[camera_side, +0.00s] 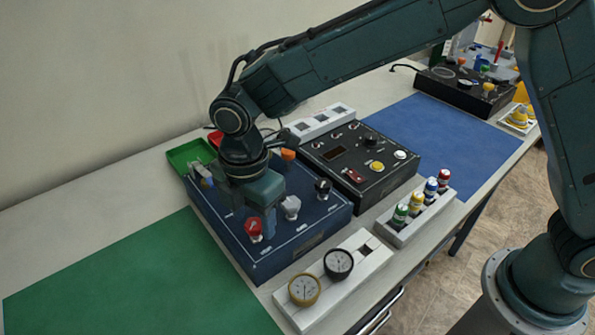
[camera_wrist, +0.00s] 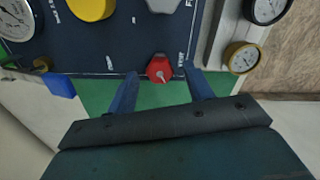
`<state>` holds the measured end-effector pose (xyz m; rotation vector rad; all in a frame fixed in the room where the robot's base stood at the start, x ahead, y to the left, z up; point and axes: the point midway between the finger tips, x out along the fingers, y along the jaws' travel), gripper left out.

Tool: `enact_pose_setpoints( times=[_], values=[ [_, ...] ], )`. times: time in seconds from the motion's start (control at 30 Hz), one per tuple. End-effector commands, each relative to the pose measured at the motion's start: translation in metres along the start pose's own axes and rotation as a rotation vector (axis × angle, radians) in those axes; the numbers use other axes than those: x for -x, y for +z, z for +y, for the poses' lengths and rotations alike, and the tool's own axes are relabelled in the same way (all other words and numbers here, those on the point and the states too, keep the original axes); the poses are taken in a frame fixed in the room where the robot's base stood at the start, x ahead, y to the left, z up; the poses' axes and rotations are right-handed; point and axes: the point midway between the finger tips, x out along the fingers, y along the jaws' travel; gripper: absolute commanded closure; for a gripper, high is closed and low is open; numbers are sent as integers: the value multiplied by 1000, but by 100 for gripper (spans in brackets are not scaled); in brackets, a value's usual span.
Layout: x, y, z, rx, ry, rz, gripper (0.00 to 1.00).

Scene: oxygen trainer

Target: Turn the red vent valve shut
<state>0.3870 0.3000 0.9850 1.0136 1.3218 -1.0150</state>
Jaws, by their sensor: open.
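The red vent valve (camera_side: 254,229) is a red knob near the front left corner of the dark blue panel (camera_side: 285,240). In the wrist view the red valve (camera_wrist: 160,69) shows a pale pointer mark running down from its middle. My gripper (camera_wrist: 160,73) is open, with one blue finger on each side of the valve. I cannot tell whether either finger touches it. In the side view my gripper (camera_side: 254,207) is low over the panel beside the valve, and its fingertips are partly hidden.
A grey knob (camera_side: 290,206), a black knob (camera_side: 323,187) and an orange knob (camera_side: 288,155) stand on the same panel. Two gauges sit on a white block (camera_side: 345,287) in front. A green mat (camera_side: 130,275) lies clear at left.

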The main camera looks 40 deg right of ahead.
Motion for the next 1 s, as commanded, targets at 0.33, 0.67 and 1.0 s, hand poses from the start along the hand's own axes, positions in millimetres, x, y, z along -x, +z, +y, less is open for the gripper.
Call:
enact_pose_setpoints(
  times=[0.33,0.67,1.0],
  values=[
    [-7,0,0,0,1,0,48],
    [-7,0,0,0,1,0,93],
    [-7,0,0,-29,1,0,93]
  ],
)
